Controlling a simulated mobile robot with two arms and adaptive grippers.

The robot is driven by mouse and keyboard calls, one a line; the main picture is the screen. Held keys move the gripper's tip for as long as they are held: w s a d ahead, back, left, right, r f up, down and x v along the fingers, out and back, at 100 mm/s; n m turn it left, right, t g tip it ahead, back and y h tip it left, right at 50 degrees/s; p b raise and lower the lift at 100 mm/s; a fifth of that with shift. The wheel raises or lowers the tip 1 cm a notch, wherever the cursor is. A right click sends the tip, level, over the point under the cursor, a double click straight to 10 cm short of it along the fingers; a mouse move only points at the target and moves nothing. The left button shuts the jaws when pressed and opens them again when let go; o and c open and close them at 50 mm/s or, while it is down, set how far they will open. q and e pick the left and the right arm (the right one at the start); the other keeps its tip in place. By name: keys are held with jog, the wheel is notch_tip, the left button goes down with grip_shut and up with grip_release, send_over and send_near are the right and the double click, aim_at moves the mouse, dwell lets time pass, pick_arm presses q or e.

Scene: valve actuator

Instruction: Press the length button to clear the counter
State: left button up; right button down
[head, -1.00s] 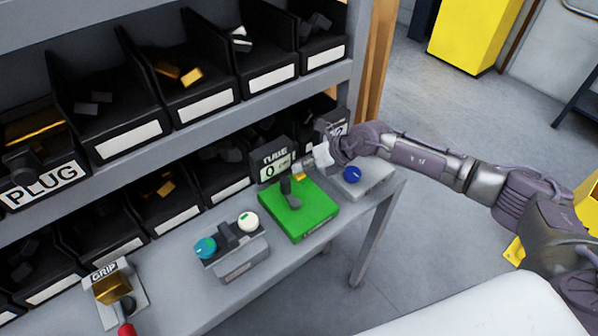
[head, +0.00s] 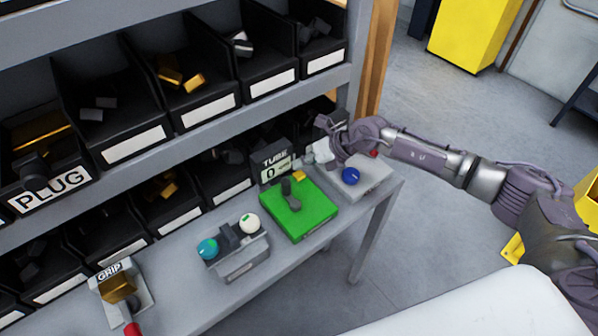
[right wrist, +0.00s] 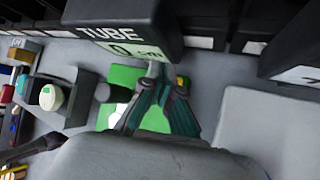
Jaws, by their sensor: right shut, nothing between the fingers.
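The counter, a dark box marked TUBE (head: 275,161), stands at the back of the bench, behind a green block, and its display reads 0. It also shows at the top of the right wrist view (right wrist: 125,35). A small yellow piece (head: 299,176) sits at the back of the green block, beside the counter; no label on it is readable. It also shows in the right wrist view (right wrist: 182,82). My right gripper (head: 303,164) is shut and empty, close to the counter and the yellow piece. I cannot tell whether it touches either. My left gripper is out of view.
The green block (head: 318,213) bears a dark lever-like part. A grey box right of it has a blue knob (head: 350,175) and a red button (head: 373,153). A two-knob box (head: 240,262) and GRIP stand (head: 139,292) are left. Bins line the shelves behind.

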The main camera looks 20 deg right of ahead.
aim_at(302, 174)
jog(key=shift+r+p, duration=1.7)
jog(key=shift+r, duration=0.6)
jog(key=shift+f, duration=0.1)
